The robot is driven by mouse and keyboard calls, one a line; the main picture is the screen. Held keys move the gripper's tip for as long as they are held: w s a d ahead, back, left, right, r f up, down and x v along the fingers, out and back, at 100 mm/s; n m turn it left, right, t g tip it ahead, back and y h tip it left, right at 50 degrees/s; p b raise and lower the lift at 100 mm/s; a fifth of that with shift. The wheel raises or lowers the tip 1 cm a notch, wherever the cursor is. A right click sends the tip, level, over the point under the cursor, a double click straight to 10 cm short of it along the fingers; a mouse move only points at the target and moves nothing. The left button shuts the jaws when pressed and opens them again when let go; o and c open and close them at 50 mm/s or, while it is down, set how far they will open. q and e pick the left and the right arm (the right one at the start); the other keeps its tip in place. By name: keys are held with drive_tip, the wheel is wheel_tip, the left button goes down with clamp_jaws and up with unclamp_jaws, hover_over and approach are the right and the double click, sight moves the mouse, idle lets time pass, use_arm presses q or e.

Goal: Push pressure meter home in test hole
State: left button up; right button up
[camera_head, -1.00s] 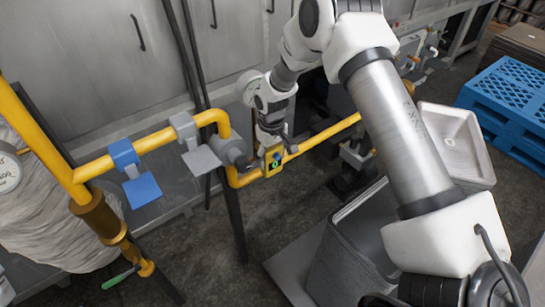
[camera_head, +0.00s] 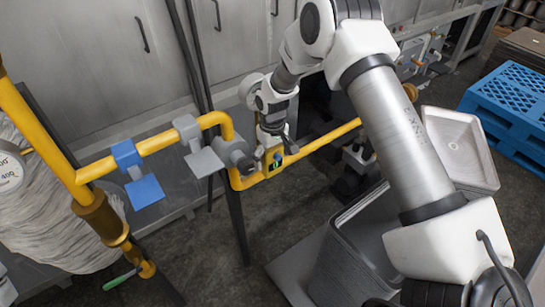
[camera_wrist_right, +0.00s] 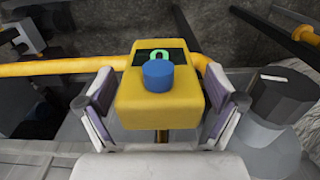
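The pressure meter is a yellow box (camera_wrist_right: 160,104) with a dark display, a green reading and a blue knob. It fills the middle of the right wrist view, with a brass stem below. My right gripper (camera_wrist_right: 163,110) has one finger on each side of it, apparently pressed against its sides. In the head view the right gripper (camera_head: 274,142) and the meter (camera_head: 273,160) are at the yellow pipe (camera_head: 313,146), beside a grey valve. The test hole is hidden, so I cannot tell how deep the stem sits. My left gripper is out of view.
A grey valve knob (camera_wrist_right: 283,95) stands close to the right finger. Blue (camera_head: 145,190) and grey (camera_head: 204,163) lever plates are on the pipe at left.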

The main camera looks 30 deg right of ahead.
wheel_tip(320, 180, up, 12)
drive_tip(key=shift+r, duration=0.1)
idle(0.5)
drive_tip(key=shift+s, duration=0.1)
